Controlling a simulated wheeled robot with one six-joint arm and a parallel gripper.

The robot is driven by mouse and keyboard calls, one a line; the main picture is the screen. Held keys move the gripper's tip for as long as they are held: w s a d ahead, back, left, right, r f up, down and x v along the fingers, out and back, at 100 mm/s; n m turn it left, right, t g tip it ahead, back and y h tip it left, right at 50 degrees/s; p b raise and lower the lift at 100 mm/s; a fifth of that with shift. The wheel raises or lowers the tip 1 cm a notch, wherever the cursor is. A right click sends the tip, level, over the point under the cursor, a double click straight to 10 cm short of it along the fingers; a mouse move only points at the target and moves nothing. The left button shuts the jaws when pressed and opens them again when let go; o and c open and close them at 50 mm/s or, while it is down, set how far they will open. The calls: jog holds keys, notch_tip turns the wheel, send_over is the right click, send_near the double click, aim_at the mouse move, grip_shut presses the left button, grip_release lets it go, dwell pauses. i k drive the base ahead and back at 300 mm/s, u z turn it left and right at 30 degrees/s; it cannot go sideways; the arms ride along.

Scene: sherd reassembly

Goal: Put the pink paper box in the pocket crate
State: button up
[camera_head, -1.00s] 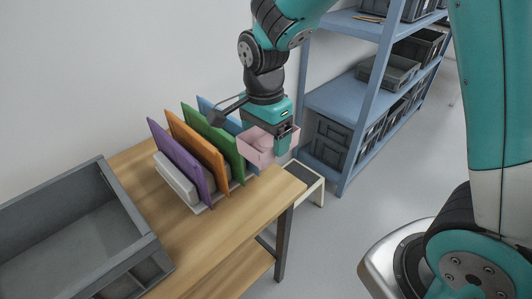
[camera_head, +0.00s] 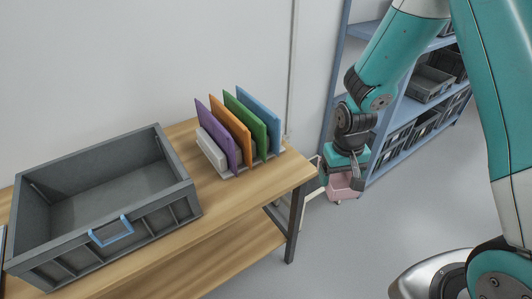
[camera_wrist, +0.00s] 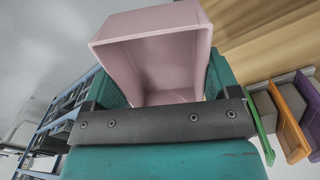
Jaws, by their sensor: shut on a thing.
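The pink paper box (camera_head: 343,187) hangs in the air beyond the right end of the wooden table, beside its edge. My gripper (camera_head: 346,176) is shut on it. In the wrist view the pink box (camera_wrist: 165,52) sits between the teal fingers, its open, empty inside facing the camera. The grey crate (camera_head: 182,190) with a blue handle (camera_head: 111,231) on its front stands on the left of the table, well apart from my gripper. It has a large open inside and small pockets along its front side. Its large compartment looks empty.
A rack (camera_head: 222,172) holding purple, orange, green and blue panels stands on the table between the crate and my gripper. The wooden table (camera_head: 250,190) has bare room at its front right. Blue shelving (camera_head: 400,150) with grey bins stands behind my arm.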

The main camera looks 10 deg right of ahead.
aim_at(110, 198)
jog(key=z, duration=2.5)
jog(key=k, duration=2.3)
jog(key=u, duration=1.95)
